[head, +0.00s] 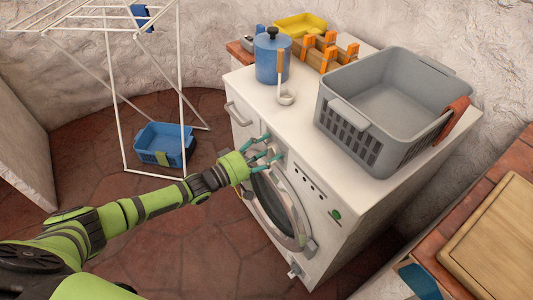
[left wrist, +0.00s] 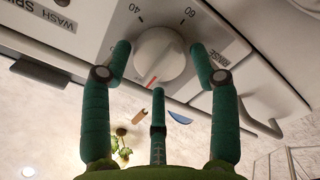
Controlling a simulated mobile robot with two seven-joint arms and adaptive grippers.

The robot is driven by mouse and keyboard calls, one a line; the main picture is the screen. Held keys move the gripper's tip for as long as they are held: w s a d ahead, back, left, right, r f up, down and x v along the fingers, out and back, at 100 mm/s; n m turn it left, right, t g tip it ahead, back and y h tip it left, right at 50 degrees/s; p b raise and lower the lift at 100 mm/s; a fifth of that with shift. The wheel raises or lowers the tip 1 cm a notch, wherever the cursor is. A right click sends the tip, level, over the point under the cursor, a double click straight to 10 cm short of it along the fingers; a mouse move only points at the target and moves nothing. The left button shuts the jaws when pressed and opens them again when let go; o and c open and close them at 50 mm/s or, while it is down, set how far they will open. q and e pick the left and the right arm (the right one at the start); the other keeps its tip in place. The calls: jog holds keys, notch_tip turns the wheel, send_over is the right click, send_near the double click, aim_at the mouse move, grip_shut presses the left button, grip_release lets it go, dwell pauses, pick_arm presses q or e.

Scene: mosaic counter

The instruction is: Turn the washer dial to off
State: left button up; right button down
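The washer (head: 335,240) is a white front-loader with a round door, on the right half of the head view. Its white dial (left wrist: 160,55) has a red pointer line, angled toward the lower left in the left wrist view. The numbers 40 and 60 and the words WASH, SPIN and RINSE show upside down around it. My left gripper (head: 264,151) is at the washer's control panel, with its green fingers spread around the dial. In the left wrist view the left gripper (left wrist: 160,62) shows small gaps between fingers and dial. My right gripper is out of view.
On the washer top stand a grey basket (head: 365,135) with a red cloth, a blue pot (head: 272,60), a ladle (head: 285,97) and a wooden caddy. A white drying rack (head: 178,75) and blue basket (head: 150,145) stand left.

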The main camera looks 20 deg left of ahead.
pick_arm(q)
jog(key=shift+s+f, duration=0.1)
jog(key=shift+f, duration=0.15)
jog(key=shift+s, duration=0.1)
jog(key=v, duration=1.1)
jog(key=shift+s+a+r, duration=0.15)
jog(key=shift+s+a, duration=0.1)
jog(key=shift+s, duration=0.05)
